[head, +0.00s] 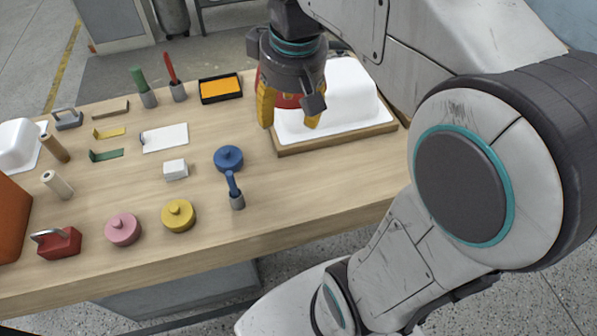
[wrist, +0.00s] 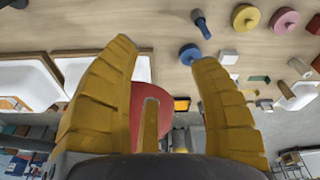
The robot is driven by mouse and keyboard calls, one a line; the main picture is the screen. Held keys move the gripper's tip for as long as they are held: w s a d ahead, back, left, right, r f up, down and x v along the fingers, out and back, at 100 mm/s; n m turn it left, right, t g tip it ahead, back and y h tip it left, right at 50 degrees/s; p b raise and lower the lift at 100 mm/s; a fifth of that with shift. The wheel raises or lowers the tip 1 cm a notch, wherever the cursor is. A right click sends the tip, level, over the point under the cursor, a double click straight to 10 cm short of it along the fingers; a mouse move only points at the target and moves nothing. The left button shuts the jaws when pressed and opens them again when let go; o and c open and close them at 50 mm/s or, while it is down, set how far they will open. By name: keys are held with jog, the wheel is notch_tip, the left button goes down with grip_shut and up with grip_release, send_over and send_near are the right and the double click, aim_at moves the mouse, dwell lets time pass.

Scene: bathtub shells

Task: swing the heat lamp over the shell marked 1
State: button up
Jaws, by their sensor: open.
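A red rounded part, which looks like the heat lamp's shade (head: 287,101), shows between and behind my gripper's fingers in the head view. It also shows between the fingers in the wrist view (wrist: 138,98); its arm and mount are hidden. My gripper (head: 289,122) points down with its yellow fingers spread, in front of the white shell (head: 350,88) on a wood-edged board at the right. In the wrist view the gripper (wrist: 160,52) is open; whether it touches the lamp I cannot tell. Another white shell (head: 17,145) is at the left edge. No number is readable.
A black-framed orange tray (head: 220,88) and red and green upright tools are behind. The table's front strip is mostly clear.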

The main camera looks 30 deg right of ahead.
jog(key=s+a+f+b, duration=0.1)
jog(key=s+f+b, duration=0.1)
jog(key=s+f, duration=0.4)
notch_tip(320, 180, down, 2)
jog(key=shift+a+f+t+b, duration=0.1)
jog(key=shift+a+t+b, duration=0.2)
jog(key=shift+t+b, duration=0.1)
jog(key=shift+s, duration=0.1)
